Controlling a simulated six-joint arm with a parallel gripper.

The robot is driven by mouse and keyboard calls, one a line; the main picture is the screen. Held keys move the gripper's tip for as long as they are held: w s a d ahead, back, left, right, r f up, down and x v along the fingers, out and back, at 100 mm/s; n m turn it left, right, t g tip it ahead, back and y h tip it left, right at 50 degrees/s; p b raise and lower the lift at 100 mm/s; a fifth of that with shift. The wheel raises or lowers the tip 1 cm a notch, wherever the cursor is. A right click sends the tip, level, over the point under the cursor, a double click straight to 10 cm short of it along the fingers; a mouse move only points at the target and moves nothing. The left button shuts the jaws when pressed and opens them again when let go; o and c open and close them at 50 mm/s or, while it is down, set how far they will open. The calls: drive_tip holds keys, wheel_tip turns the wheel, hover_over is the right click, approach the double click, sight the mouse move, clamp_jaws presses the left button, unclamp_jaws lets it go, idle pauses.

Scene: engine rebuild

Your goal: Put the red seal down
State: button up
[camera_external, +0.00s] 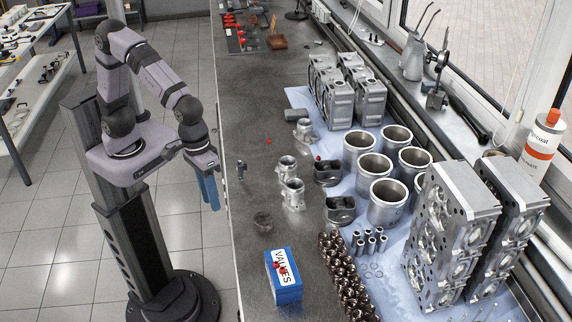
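A small red piece (268,141), which looks like a red seal, lies on the dark grey bench top (262,180) in the external view. Another small red piece (318,157) shows near the dark pistons, at the edge of the light blue cloth. Small red pieces (280,268) also show on top of the blue VALVES box. I cannot tell which of these is the task's seal. My gripper (210,194), with blue fingers, points down beside the bench's left edge, apart from all of the red pieces. Its finger gap is too small to judge, and no held thing is visible.
The blue VALVES box (285,290) stands at the near end. A dark round part (262,222) and light metal parts (291,194) stand mid-bench. Cylinder liners (388,201), engine blocks and heads crowd the right side. The bench's left strip is mostly clear.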

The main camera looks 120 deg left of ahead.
drive_tip(key=s+f+m+g, duration=0.1)
drive_tip(key=s+f+m, duration=0.2)
drive_tip(key=s+m, duration=0.4)
drive_tip(key=s+a+f+m+g, duration=0.1)
drive_tip(key=s+f+m, duration=0.2)
drive_tip(key=s+m, duration=0.4)
drive_tip(key=s, duration=0.3)
drive_tip(key=shift+a, duration=0.1)
drive_tip(key=shift+o, duration=0.7)
